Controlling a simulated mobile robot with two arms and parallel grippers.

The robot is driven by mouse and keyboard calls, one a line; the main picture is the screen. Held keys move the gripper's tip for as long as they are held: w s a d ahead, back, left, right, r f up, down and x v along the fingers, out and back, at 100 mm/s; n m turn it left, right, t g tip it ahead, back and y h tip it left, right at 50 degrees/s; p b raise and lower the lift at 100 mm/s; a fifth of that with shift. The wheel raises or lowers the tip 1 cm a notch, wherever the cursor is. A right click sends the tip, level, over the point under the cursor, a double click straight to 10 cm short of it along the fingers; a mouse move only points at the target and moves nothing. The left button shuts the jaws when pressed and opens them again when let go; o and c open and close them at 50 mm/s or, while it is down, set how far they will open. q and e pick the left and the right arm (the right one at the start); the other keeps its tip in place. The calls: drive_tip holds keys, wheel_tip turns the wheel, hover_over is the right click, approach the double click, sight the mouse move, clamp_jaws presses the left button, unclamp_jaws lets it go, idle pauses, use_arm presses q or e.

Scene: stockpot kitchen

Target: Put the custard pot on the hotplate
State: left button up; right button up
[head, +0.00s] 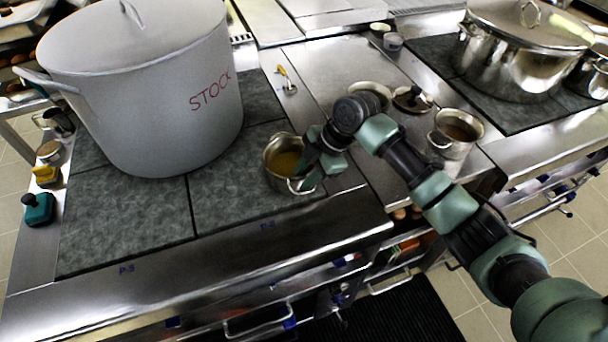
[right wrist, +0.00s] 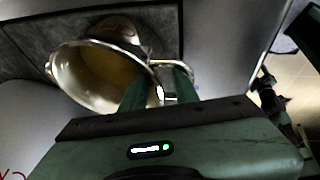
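The custard pot (head: 283,158) is a small steel pot with yellow contents. It appears upright at the right edge of the dark grey hotplate (head: 238,213), on the front right square. My right gripper (head: 306,183) is at the pot's near right side, by its handle. In the right wrist view the pot (right wrist: 82,82) lies beyond and left of my fingers (right wrist: 162,80). The fingers stand apart, with part of the handle (right wrist: 190,70) around them. I cannot tell whether they touch it. My left gripper is not in view.
A big stockpot (head: 150,100) marked STOCK covers much of the hotplate's left and back. Another steel pot (head: 455,134) stands on the steel counter to the right, near a dark lid (head: 412,100). A large lidded pot (head: 520,60) stands on the far right hob.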

drive_tip(key=shift+r, duration=0.1)
drive_tip(key=shift+w+d+r, duration=0.1)
drive_tip(key=shift+d+r, duration=0.05)
drive_tip(key=shift+r, duration=0.15)
drive_tip(key=b+v, duration=0.2)
drive_tip(key=v, duration=0.9)
drive_tip(key=shift+r, duration=0.2)
drive_tip(key=shift+d, duration=0.15)
